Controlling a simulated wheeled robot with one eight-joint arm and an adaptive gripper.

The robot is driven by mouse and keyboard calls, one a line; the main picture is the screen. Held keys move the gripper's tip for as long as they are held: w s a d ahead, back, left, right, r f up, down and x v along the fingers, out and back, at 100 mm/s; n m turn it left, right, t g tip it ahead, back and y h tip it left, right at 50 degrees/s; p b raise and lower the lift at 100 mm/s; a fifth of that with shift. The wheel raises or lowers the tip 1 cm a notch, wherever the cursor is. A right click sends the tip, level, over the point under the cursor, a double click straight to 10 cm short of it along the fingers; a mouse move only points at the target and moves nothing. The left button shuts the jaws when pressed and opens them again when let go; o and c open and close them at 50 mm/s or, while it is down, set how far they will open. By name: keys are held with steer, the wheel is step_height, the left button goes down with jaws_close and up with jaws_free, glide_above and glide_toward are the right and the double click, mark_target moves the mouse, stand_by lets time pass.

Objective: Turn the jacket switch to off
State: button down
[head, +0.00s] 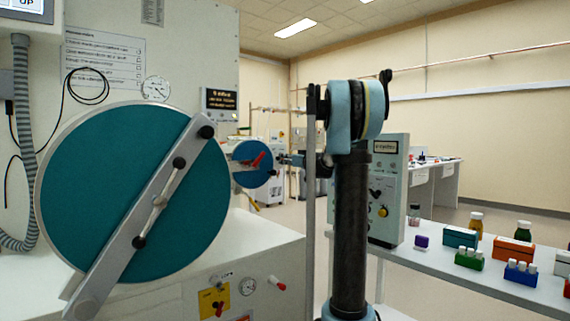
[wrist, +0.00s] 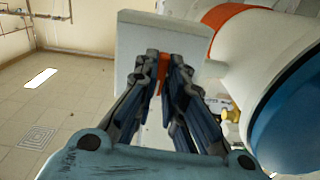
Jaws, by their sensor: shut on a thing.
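In the wrist view my gripper (wrist: 165,62) has its dark fingers closed on a narrow orange-red handle (wrist: 164,80). The handle stands in front of a pale grey box (wrist: 135,40); the fingers hide much of it. I see no readable label there, so I cannot confirm from the picture that it is the jacket switch or read its position. In the head view my gripper (head: 286,159) is small and partly hidden by my own arm, just right of a blue round door (head: 250,175).
A white vessel (wrist: 240,50) with an orange band and a blue end stands close on the right in the wrist view. A large teal door (head: 120,200) fills the head view's left. A bench (head: 480,275) with racks and bottles is at right.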

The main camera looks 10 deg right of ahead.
steer(key=shift+d+n, duration=0.1)
steer(key=shift+n, duration=0.3)
steer(key=c, duration=1.7)
jaws_free()
steer(key=v, duration=1.1)
steer(key=shift+s+d+f, duration=0.15)
steer(key=shift+s+d, duration=0.1)
steer(key=shift+s, duration=0.1)
